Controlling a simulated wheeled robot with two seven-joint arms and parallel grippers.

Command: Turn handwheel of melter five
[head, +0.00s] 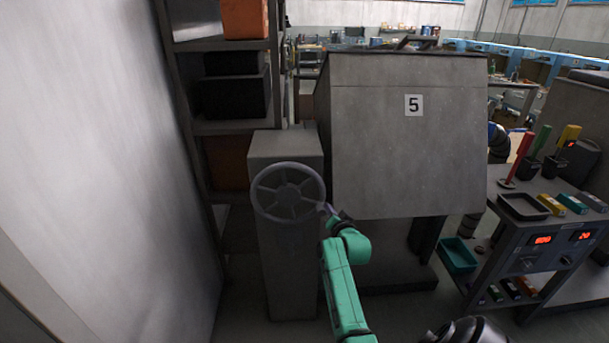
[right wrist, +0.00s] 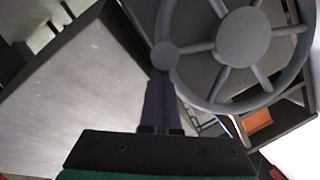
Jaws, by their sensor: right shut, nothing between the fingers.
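The grey melter five (head: 400,150) bears a white plate with a black 5. Its round spoked handwheel (head: 289,192) stands to its left, on a grey pedestal (head: 291,270). My right gripper (head: 328,209) is at the lower right of the wheel rim. In the right wrist view the handwheel (right wrist: 243,38) fills the upper right, with a round knob (right wrist: 166,55) on its rim. My right fingers (right wrist: 161,78) are shut and empty, their tips at the knob; I cannot tell whether they touch it. My left gripper is not in view.
A shelf rack (head: 228,128) with dark and orange bins stands behind the pedestal on the left. A pale wall or panel (head: 100,170) closes off the far left. A cart (head: 520,235) with trays, tools and red displays stands at the right.

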